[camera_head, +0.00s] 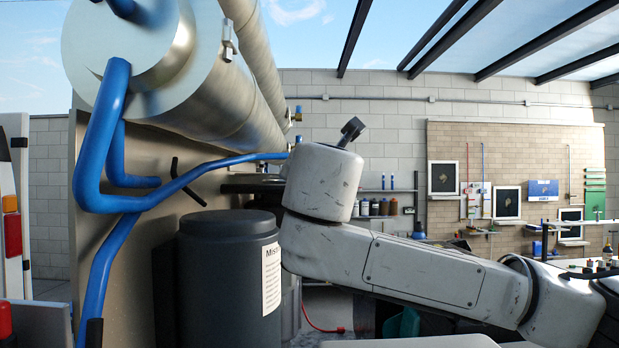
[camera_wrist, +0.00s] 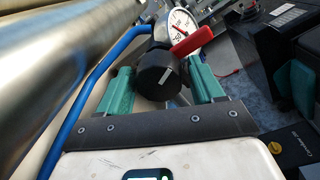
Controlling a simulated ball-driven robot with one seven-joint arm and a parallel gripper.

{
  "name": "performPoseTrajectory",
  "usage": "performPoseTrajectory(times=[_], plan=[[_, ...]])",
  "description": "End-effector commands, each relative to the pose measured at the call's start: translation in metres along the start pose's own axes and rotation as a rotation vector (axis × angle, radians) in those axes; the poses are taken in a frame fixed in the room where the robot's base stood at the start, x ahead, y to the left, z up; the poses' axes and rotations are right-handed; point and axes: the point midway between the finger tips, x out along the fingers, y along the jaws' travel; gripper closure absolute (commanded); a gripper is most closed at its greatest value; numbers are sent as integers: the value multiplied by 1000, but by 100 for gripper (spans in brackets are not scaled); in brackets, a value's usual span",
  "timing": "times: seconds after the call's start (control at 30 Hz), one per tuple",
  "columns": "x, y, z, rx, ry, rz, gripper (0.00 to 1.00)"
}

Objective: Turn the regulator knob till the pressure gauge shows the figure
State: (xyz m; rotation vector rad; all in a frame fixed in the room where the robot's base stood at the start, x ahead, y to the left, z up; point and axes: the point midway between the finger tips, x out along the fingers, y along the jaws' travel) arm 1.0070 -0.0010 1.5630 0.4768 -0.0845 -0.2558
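My gripper (camera_wrist: 160,72) is open, with one green finger at each side of the knob. I cannot tell whether the fingers touch it. The white round pressure gauge (camera_wrist: 181,26) is just behind the knob, partly covered by a red lever handle (camera_wrist: 192,41). Its figures are too small to read surely. In the head view my arm hides the knob and gauge, and my gripper is not visible.
A blue pipe (camera_head: 110,150) runs beside large metal tubes (camera_head: 220,95) toward the knob's area. A dark drum (camera_head: 228,280) stands below, close to my arm. In the wrist view, dark boxes (camera_wrist: 285,153) lie at the right.

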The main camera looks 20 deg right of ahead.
Motion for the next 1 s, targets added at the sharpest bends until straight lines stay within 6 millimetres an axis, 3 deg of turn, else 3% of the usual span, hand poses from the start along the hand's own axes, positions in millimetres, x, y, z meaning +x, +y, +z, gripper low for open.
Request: performPoseTrajectory(times=[0.1, 0.47, 1.0], plan=[[0, 0, 0, -1, 0, 0, 21], [-9, 0, -2, 0, 1, 4, 21], [-98, 0, -3, -1, 1, 3, 21]])
